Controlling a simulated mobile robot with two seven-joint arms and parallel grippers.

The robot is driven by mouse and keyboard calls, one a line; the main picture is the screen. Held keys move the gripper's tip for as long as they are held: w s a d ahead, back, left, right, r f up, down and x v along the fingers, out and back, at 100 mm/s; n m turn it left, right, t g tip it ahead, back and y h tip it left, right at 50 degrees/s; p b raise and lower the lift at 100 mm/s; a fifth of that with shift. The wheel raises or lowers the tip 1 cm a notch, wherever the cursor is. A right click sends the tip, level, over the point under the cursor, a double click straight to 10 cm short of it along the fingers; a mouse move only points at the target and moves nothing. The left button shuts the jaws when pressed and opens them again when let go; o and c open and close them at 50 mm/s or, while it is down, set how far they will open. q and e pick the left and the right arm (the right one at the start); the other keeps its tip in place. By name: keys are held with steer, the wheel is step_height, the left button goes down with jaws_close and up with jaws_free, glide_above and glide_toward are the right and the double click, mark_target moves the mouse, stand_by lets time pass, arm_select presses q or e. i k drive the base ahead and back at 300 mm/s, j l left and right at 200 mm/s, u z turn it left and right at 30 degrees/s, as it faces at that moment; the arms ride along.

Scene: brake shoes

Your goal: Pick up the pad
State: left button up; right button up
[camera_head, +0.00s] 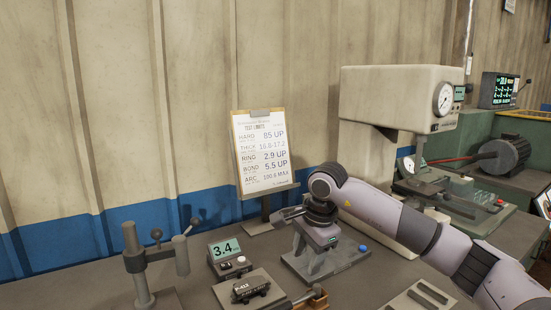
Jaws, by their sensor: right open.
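A small dark block with a white label (249,291), which looks like the pad, lies on a flat grey plate (228,296) at the bottom of the head view. The label seems to read P-413. My right gripper (314,268) points down over a grey base plate (345,259) with a blue button, to the right of and behind the block. It is open, apart from the block, and I see nothing between its fingers. Its fingers hide part of that base plate. My left gripper is out of view.
A meter reading 3.4 (226,250) and a lever post (143,262) stand left. A wooden-handled tool (312,299) lies right of the block. A limits chart (264,150) stands behind. A gauge machine (395,100) and a motor (503,155) are at right.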

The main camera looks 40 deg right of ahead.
mark_target(247, 287)
steer(key=k+l+u, duration=0.1)
steer(key=l+u, duration=0.25)
steer(key=k+l+u, duration=0.15)
steer(key=l+u, duration=0.25)
steer(key=l, duration=0.15)
steer(key=k+l+u, duration=0.15)
steer(key=l+u, duration=0.2)
